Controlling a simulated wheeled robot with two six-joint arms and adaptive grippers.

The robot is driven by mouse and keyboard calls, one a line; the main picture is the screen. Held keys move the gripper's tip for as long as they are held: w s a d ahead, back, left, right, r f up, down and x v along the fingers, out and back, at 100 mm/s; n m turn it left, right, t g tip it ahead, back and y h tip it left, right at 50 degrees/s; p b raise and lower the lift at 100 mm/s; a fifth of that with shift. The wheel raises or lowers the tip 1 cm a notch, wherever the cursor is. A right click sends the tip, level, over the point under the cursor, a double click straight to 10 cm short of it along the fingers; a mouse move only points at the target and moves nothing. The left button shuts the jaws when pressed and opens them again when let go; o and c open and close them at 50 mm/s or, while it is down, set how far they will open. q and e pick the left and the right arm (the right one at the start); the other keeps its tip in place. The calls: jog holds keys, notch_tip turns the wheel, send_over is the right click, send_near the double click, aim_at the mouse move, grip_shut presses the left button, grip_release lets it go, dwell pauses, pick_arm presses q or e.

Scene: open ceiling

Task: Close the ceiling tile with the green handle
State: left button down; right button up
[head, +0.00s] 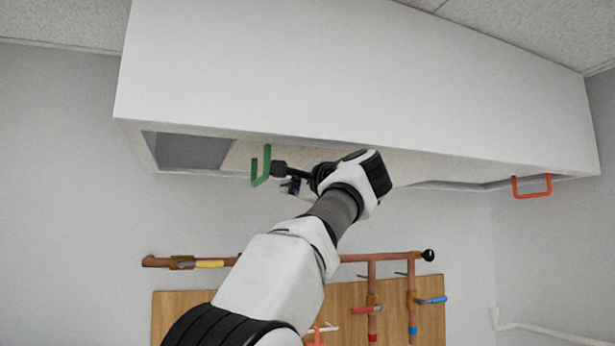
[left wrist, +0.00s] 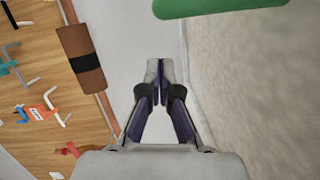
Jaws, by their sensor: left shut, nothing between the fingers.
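The green handle (head: 260,167) is an upright, hook-shaped bracket under the white ceiling box, left of the middle. It shows partly in the left wrist view (left wrist: 215,6), cut by the top edge. The speckled ceiling tile (head: 238,158) lies at the handle; much of it is hidden behind my arm. It also fills the right of the left wrist view (left wrist: 255,80). A grey opening (head: 185,150) shows left of the tile. My left gripper (head: 281,177) is shut and empty, just right of the handle. I cannot tell whether it touches it. Its fingertips (left wrist: 159,70) are together.
A red handle (head: 531,186) hangs at the right end of the white box (head: 350,75). Below, a wooden board (head: 180,310) carries copper pipes (head: 340,258) with several valves. A pale pipe (head: 535,325) runs along the right wall.

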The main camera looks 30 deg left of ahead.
pick_arm(q)
jog(key=s+a, duration=0.2)
jog(key=shift+s+r+b, duration=0.3)
jog(key=shift+s+b, duration=0.05)
jog(key=shift+b, duration=0.05)
pick_arm(e)
jog(key=shift+f, duration=0.9)
pick_arm(q)
jog(key=shift+f, duration=0.1)
pick_arm(e)
jog(key=shift+w+f, duration=0.1)
